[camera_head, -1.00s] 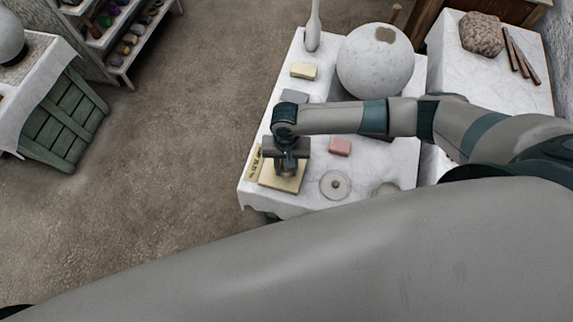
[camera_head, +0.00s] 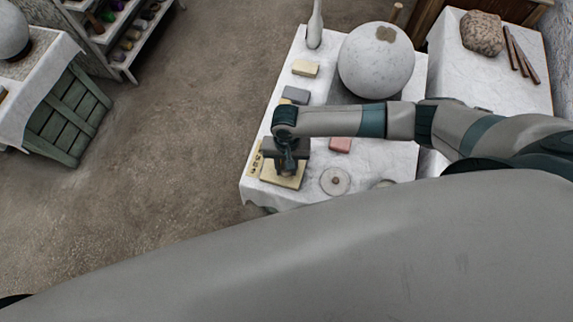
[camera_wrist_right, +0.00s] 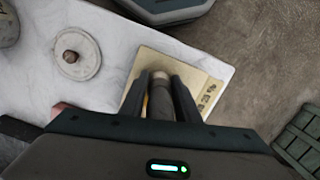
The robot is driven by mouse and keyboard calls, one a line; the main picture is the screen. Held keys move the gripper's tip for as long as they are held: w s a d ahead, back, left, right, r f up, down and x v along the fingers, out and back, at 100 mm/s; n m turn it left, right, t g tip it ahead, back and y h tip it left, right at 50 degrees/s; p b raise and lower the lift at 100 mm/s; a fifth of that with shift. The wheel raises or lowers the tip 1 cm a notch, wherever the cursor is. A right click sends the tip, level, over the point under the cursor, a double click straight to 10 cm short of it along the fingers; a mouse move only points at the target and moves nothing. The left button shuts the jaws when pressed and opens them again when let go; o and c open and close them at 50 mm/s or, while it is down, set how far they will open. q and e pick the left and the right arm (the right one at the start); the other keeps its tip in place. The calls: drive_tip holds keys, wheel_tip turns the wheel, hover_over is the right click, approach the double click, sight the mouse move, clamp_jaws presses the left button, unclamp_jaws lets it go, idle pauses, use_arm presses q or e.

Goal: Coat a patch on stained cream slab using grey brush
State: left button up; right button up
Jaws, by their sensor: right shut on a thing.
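The cream slab (camera_head: 296,182) lies near the front left corner of the white-covered table, with dark marks along one edge; it also shows in the right wrist view (camera_wrist_right: 207,77). My right gripper (camera_head: 284,168) is over the slab and points down. In the right wrist view my right gripper (camera_wrist_right: 160,80) is shut on a grey-brown handle (camera_wrist_right: 160,103), which I take for the brush. Its tip is over or on the slab; I cannot tell if it touches. My left gripper is not in view.
On the table (camera_head: 258,198) are a large white sphere (camera_head: 375,66), a pink block (camera_head: 340,144), a grey block (camera_head: 295,95), a cream block (camera_head: 305,68), a round lidded disc (camera_head: 335,181) and a white bottle-like object (camera_head: 315,25). A second table (camera_head: 520,95) stands right.

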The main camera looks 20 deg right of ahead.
idle(0.4)
drive_tip(key=shift+w+d+p, duration=0.35)
drive_tip(key=shift+w, duration=0.15)
drive_tip(key=shift+w+d, duration=0.1)
drive_tip(key=shift+w, duration=0.05)
drive_tip(key=shift+w+d, duration=0.4)
drive_tip(key=shift+w, duration=0.2)
idle(0.3)
drive_tip(key=shift+s+a+r+p, duration=0.15)
drive_tip(key=shift+s+a+p, duration=0.3)
drive_tip(key=shift+p, duration=0.55)
drive_tip(key=shift+s, duration=0.2)
